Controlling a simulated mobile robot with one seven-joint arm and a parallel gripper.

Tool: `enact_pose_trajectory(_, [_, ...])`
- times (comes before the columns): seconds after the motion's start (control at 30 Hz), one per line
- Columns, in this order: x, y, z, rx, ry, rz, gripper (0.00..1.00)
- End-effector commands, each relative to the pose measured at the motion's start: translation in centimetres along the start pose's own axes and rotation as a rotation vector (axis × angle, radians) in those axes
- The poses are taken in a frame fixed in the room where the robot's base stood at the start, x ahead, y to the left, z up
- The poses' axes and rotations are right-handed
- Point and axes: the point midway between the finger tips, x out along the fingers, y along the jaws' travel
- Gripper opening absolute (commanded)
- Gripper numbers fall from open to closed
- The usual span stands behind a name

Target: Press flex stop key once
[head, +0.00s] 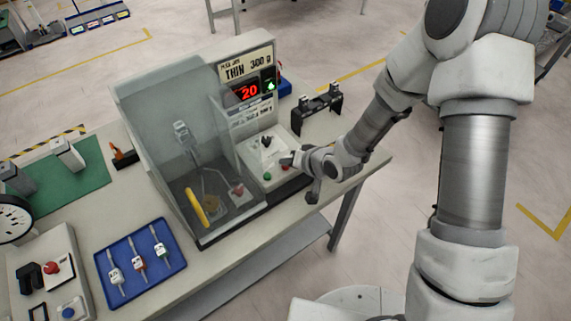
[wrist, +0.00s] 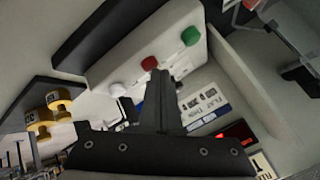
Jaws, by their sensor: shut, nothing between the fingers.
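The control panel (head: 252,160) is a pale box on the front right of the bench machine. In the wrist view the panel (wrist: 140,48) carries a green key (wrist: 190,36), a red key (wrist: 149,63) and a white key (wrist: 118,89) in a row. No key lettering is readable, so I cannot tell by label which is the flex stop key. My gripper (head: 291,162) is at the panel's right side. In the wrist view my gripper (wrist: 160,76) is shut and empty, its tips close to the red key. I cannot tell whether they touch it.
A clear-walled enclosure (head: 165,110) stands left of the panel. A red display (head: 245,92) reads 20. A black bracket (head: 318,110) stands right of the panel. A blue tray (head: 113,289) with several tools lies at front left. Yellow-topped parts (wrist: 59,100) show in the wrist view.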

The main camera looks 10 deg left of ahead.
Motion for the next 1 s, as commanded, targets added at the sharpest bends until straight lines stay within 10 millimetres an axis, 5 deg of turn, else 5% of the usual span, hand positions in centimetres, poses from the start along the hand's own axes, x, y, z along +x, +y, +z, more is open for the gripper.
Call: enact_pose_trajectory(1.0, [-1.2,-0.8,-0.8,0.001,-0.001,0.001,0.0])
